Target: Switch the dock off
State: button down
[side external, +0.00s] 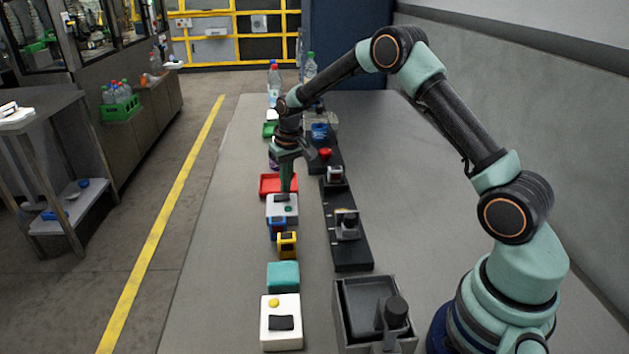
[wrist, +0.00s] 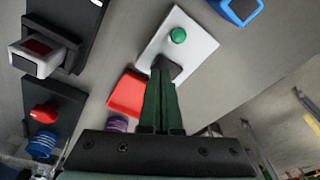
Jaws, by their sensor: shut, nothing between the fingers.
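A white box (side external: 274,214) with a green round knob or lamp stands under my gripper (side external: 286,190). In the wrist view, the white box (wrist: 205,45) shows the green round part (wrist: 178,35) and a dark switch-like block (wrist: 167,68). My gripper (wrist: 162,72) is shut and empty, its green fingertips over or against the dark block; I cannot tell if they touch. The fingers partly hide the block. Another white box (side external: 291,338), at the front, bears a yellow round part (side external: 273,303) and a black rocker (side external: 281,323). I cannot tell which is the dock.
A red tray (side external: 268,184) lies just behind the white box. A black rail with fixtures (side external: 353,258) runs to the right, with a grey bin (side external: 346,326) nearer. The table's right side is clear.

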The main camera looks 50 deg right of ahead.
aim_at(286, 196)
jog(key=shift+f, duration=0.7)
dwell(0.3)
jog(key=shift+r, duration=3.55)
jog(key=s+a+r+n+t, duration=0.15)
jog(key=s+a+r, duration=0.35)
jog(key=s+r, duration=0.65)
jog(key=s+a+r+n+t, duration=0.1)
jog(key=s+a, duration=0.3)
jog(key=s, duration=0.9)
jog(key=shift+s+a+r+t, duration=0.15)
jog(key=shift+s+r+t, duration=0.05)
jog(key=shift+r+t, duration=0.4)
